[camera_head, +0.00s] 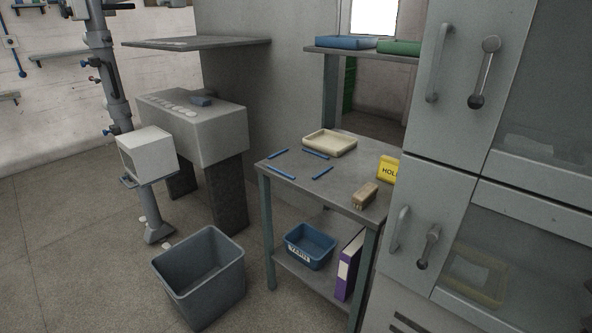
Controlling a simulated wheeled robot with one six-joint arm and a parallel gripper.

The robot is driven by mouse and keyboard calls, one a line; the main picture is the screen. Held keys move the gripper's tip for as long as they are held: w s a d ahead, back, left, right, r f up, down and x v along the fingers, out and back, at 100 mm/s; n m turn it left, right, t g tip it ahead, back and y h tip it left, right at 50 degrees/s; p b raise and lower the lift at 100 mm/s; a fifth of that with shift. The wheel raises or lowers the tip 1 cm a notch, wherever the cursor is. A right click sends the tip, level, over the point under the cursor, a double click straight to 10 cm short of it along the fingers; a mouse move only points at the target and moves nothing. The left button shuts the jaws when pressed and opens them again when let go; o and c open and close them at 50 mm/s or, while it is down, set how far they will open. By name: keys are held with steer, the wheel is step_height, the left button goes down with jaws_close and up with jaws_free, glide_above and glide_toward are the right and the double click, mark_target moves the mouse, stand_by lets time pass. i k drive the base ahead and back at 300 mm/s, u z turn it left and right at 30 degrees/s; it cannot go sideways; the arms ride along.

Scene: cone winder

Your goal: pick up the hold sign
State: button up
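The hold sign (387,169) is yellow with dark lettering of which "HOL" shows. It stands on the grey table (290,180) near its right end. Its right side is hidden behind the grey cabinet. A tan brush-like block (364,195) lies on the table just in front and to the left of the sign, apart from it. My gripper is not seen in this view.
A cream tray (330,143) and several blue sticks (316,154) lie on the table. The cabinet (420,130) with protruding handles crowds the sign's right. A blue bin (310,246) and purple binder (348,266) fill the lower shelf. A grey bin (200,275) stands on the floor.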

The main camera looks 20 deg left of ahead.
mark_target(387, 168)
steer(key=u, duration=0.3)
steer(key=i, duration=0.5)
steer(key=z, duration=0.3)
steer(key=k, duration=0.3)
steer(key=u, duration=1.55)
steer(key=i, duration=1.5)
steer(key=z, duration=0.5)
steer(key=i, duration=0.55)
steer(key=z, duration=0.35)
